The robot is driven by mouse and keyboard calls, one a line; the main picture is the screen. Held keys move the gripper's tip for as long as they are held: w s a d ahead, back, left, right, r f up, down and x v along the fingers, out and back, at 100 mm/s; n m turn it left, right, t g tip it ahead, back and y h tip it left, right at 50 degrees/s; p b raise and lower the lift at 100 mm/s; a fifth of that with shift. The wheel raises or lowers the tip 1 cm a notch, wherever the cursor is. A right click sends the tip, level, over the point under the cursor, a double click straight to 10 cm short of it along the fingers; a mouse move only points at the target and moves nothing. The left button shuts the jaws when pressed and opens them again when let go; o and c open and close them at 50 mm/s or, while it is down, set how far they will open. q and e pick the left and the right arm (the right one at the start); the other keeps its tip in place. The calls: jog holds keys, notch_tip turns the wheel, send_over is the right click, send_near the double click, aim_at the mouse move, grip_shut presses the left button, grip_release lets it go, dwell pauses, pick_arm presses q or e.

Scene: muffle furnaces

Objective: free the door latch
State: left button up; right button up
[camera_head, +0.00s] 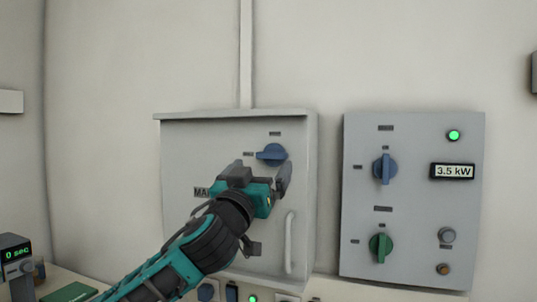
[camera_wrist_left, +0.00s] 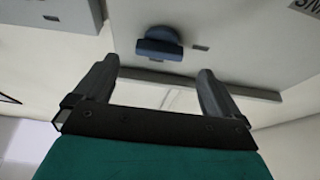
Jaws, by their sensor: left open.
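A grey wall cabinet (camera_head: 180,150) with a closed door carries a blue rotary latch knob (camera_head: 271,153) near the top of the door. The knob's handle lies horizontal. My left gripper (camera_head: 284,180) is in front of the door, just below the knob in the head view, and hides part of the door label. In the left wrist view the blue knob (camera_wrist_left: 159,44) is ahead of the fingers, beyond the gap between them. The left gripper (camera_wrist_left: 158,85) is open and empty, apart from the knob. My right gripper is not in view.
A vertical door handle (camera_head: 290,243) is at the door's lower right. A grey panel (camera_head: 414,268) to the right has a blue knob (camera_head: 385,169), a green knob (camera_head: 380,246), a green lamp (camera_head: 454,135) and a 3.5 kW display (camera_head: 452,171). A timer (camera_head: 15,262) stands at lower left.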

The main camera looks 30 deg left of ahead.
aim_at(270, 157)
pick_arm(q)
jog(key=shift+p+x, duration=0.5)
jog(key=shift+x, duration=1.9)
jog(key=shift+f, duration=0.1)
jog(key=shift+c, duration=0.5)
jog(key=c, duration=1)
jog(key=shift+o, duration=0.2)
